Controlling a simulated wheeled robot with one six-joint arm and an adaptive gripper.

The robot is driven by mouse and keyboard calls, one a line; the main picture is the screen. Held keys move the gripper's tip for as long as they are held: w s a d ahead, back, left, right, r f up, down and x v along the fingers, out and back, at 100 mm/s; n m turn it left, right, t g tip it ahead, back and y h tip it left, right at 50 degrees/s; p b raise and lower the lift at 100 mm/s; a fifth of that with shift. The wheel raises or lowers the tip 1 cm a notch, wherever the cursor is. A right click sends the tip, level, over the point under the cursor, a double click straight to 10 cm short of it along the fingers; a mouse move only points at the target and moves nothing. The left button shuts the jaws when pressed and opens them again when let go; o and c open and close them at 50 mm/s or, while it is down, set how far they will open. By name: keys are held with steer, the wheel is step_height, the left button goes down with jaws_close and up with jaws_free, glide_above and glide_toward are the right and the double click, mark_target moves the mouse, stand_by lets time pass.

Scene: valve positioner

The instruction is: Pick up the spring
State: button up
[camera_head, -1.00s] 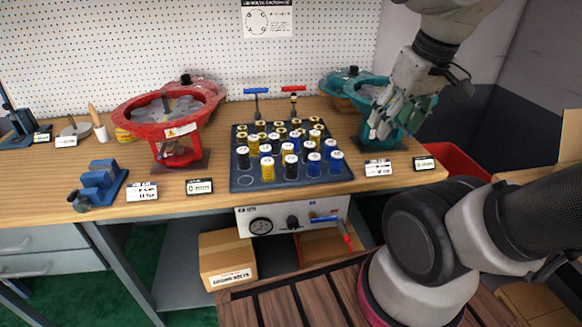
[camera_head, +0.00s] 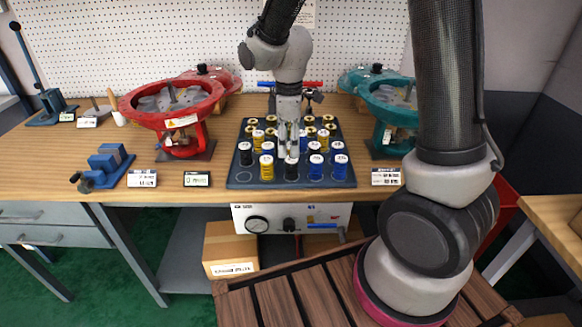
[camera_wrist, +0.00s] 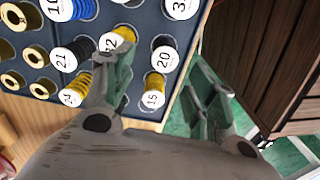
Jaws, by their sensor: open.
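Several springs with numbered white caps stand upright in a dark blue tray (camera_head: 236,181) on the bench. In the head view, yellow (camera_head: 266,167), black (camera_head: 291,169) and blue (camera_head: 339,168) springs stand near the tray's front. My gripper (camera_head: 290,150) points down over the tray's middle and hides some springs behind it. In the wrist view my gripper (camera_wrist: 160,68) is open, with nothing held. A black spring marked 20 (camera_wrist: 165,54) and a yellow spring marked 15 (camera_wrist: 153,92) appear between its fingers.
A red positioner stand (camera_head: 183,138) is left of the tray, and a teal one (camera_head: 385,138) is right. Blue- and red-handled valves are behind the tray. A blue vise (camera_head: 105,165) sits at the left. Label cards (camera_head: 197,179) line the front edge.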

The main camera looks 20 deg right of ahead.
mark_target(292, 165)
steer(key=f, duration=0.7)
steer(key=shift+s+d+f, duration=0.2)
steer(key=shift+s+f, duration=0.1)
steer(key=shift+s, duration=0.05)
steer(key=c, duration=1.2)
